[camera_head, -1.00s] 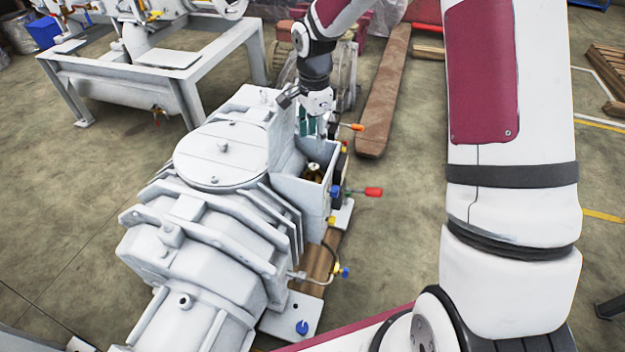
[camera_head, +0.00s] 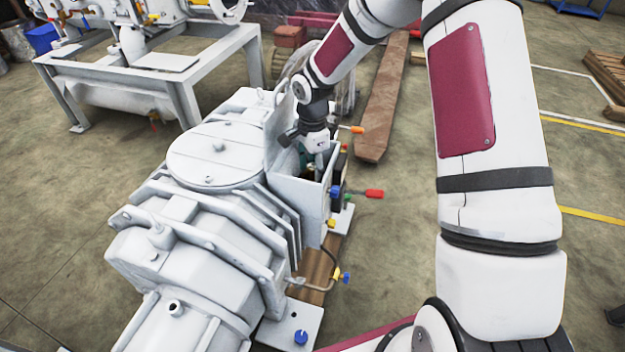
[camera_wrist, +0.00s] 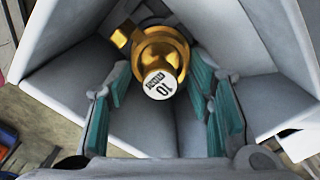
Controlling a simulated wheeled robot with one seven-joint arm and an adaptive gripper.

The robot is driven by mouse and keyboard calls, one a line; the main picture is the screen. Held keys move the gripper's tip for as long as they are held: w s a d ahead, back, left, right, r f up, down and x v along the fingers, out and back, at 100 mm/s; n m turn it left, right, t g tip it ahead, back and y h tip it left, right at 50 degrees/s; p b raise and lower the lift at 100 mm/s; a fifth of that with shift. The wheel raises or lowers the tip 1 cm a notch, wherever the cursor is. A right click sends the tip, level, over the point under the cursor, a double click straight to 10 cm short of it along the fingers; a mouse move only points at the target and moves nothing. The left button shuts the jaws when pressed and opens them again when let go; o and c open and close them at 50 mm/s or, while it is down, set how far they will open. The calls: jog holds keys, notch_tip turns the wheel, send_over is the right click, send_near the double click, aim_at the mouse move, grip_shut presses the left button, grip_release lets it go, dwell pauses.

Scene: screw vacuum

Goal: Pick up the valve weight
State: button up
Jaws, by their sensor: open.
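The valve weight (camera_wrist: 160,62) is a brass-coloured round piece with a white end face marked "10". In the wrist view it sits upper middle, inside a grey open box (camera_wrist: 80,75). My gripper (camera_wrist: 165,100) is open. Its two teal-padded fingers stand left and right of the weight's lower part, with gaps on both sides. In the head view my gripper (camera_head: 308,160) reaches down into the box (camera_head: 292,200) on the white vacuum machine. The weight is hidden there by the box and my gripper.
The box walls stand close around my fingers. The machine's round lid (camera_head: 218,155) lies left of the box. A red-handled lever (camera_head: 374,194) and an orange-tipped lever (camera_head: 357,130) stick out to the right. A white frame table (camera_head: 150,65) stands behind at left.

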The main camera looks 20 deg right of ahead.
grip_shut()
dwell(0.3)
